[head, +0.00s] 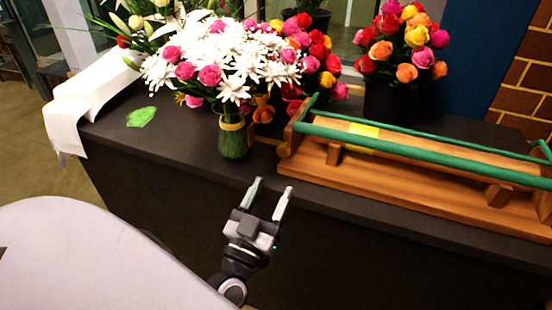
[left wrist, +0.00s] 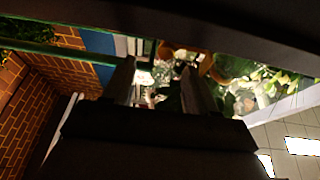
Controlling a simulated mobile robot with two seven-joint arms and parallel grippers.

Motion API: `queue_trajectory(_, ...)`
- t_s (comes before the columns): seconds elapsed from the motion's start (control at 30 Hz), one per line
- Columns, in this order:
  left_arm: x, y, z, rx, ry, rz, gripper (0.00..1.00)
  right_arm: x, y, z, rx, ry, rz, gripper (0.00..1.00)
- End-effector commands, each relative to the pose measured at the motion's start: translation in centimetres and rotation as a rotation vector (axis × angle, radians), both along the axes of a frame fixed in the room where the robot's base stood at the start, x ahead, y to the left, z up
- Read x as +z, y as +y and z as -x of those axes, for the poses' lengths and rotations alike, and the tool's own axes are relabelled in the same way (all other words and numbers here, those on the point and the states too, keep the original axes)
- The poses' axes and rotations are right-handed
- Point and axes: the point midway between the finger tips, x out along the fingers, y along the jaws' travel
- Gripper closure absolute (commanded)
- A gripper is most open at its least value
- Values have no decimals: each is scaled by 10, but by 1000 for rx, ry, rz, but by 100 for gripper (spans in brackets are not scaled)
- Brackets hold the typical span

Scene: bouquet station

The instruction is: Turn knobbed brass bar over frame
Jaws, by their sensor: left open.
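A wooden frame (head: 400,190) with green bars (head: 420,157) along its length stands on the dark counter at the right in the head view. A short brass-coloured piece (head: 266,140) juts out at its left end, beside a rounded knob (head: 283,150); the rest of that bar is hard to make out. My left gripper (head: 274,185) is open and empty in front of the counter's front edge, below and left of the frame's left end, apart from it. In the left wrist view its two fingers (left wrist: 160,85) stand apart with nothing between them. My right gripper is not in view.
A glass vase (head: 233,138) of white and pink flowers stands just left of the frame. A dark pot (head: 388,103) of roses stands behind it. White paper (head: 95,95) hangs over the counter's left end, near a green patch (head: 141,117). Bare counter (head: 170,140) lies left of the vase.

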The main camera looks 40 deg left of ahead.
Motion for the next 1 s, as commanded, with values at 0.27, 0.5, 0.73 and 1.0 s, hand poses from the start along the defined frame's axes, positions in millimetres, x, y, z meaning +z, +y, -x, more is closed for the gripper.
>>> queue_trajectory(0.27, 13, 11, -13, 43, -30, 5, 43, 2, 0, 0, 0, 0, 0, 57)
queue_trajectory(0.5, 26, 18, -43, 41, -29, 4, 43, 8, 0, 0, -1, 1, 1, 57)
queue_trajectory(0.73, 32, 22, -62, 39, -26, 5, 43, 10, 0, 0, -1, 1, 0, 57)
queue_trajectory(1.0, 32, 23, -65, 39, -25, 5, 43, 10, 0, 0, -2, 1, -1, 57)
